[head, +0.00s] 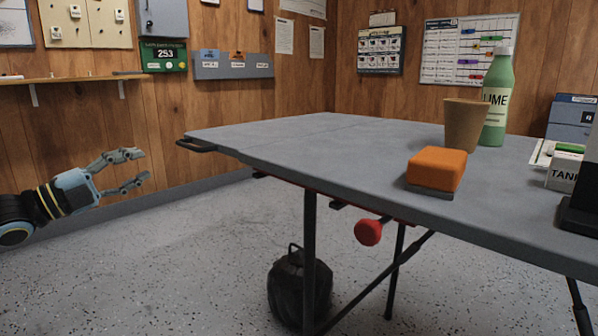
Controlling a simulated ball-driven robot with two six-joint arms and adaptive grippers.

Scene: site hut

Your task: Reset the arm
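My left gripper (134,171) comes in from the left edge of the head view, out over the floor and to the left of the table. Its two fingers are spread apart with nothing between them. It is apart from the grey folding table (290,142) and touches nothing that I can see. My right gripper does not show in the head view.
On the table are an orange block (437,167) with a grey base, a brown cup (464,126), a green bottle (497,100) and a white box (563,176). A black bag (298,288) sits on the floor. A shelf (60,81) is on the left wall.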

